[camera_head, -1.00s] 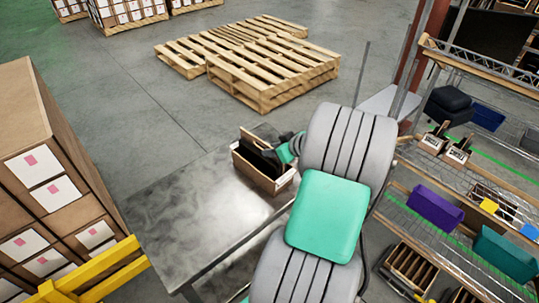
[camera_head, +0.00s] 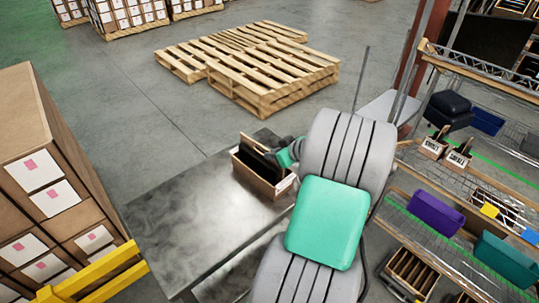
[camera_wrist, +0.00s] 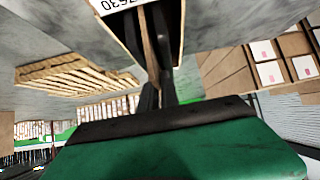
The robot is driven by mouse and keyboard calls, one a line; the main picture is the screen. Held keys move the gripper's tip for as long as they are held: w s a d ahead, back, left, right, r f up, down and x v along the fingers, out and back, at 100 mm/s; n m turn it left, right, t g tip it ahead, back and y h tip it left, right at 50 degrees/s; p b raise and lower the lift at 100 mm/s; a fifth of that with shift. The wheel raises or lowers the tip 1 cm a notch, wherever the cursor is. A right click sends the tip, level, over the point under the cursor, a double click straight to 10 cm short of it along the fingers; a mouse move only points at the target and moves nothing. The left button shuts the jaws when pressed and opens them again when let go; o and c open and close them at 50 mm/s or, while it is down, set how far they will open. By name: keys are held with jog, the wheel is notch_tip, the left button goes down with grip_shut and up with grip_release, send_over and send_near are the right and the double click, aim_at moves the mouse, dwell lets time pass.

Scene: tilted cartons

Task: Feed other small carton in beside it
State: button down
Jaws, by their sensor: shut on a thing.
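An open brown carton (camera_head: 277,190) with a white label on its side stands near the far right corner of a grey metal table. Dark pieces (camera_head: 254,158) stick up from it. My gripper (camera_head: 284,156) reaches its right rim from the right; the fingers are mostly hidden in the head view. In the wrist view, my dark fingers (camera_wrist: 155,75) are closed around a thin brown edge (camera_wrist: 149,45). I cannot tell whether this is a wall of the open carton or a small carton in it. A numbered white label (camera_wrist: 121,3) shows above the fingers.
The metal table (camera_head: 190,220) is bare to the left of the carton. Wire shelves on the right hold two small labelled cartons (camera_head: 459,157), a purple bin (camera_head: 435,213) and a teal bin (camera_head: 507,260). Stacked cartons (camera_head: 50,180) and a yellow rail (camera_head: 95,275) stand at left.

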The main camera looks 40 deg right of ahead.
dwell(0.8)
notch_tip(320, 180, up, 8)
jog(key=p, duration=0.4)
jog(key=shift+r, duration=0.2)
jog(key=shift+f, duration=0.1)
